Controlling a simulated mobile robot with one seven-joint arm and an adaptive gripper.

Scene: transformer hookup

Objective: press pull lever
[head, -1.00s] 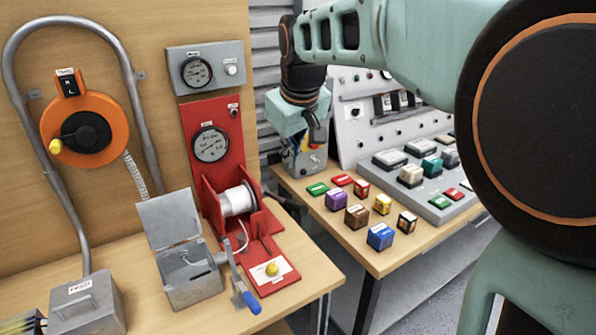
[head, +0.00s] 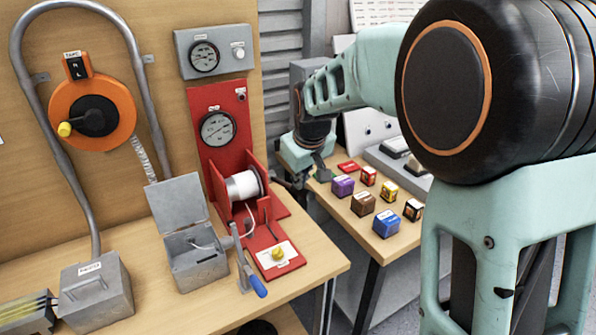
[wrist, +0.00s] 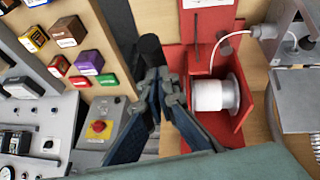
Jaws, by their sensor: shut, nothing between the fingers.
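A lever with a black cylindrical grip sticks out from the right side of the red spool stand (head: 204,130). In the wrist view the black grip (wrist: 150,48) stands just beyond my gripper's fingertips. I cannot tell whether they touch. My gripper (wrist: 160,85) is shut and empty, its fingers pointing at the grip. In the head view my gripper (head: 321,170) is right of the stand, above the far end of the right table. A second lever with a blue handle (head: 257,287) stands beside the open grey box (head: 200,272). No label naming the pull lever is readable.
The white spool (wrist: 207,96) in its red frame is close to my fingers. A grey box with a red and yellow knob (wrist: 99,128) is on the other side. Several small coloured blocks, including a blue one (head: 386,223), stand on the right table.

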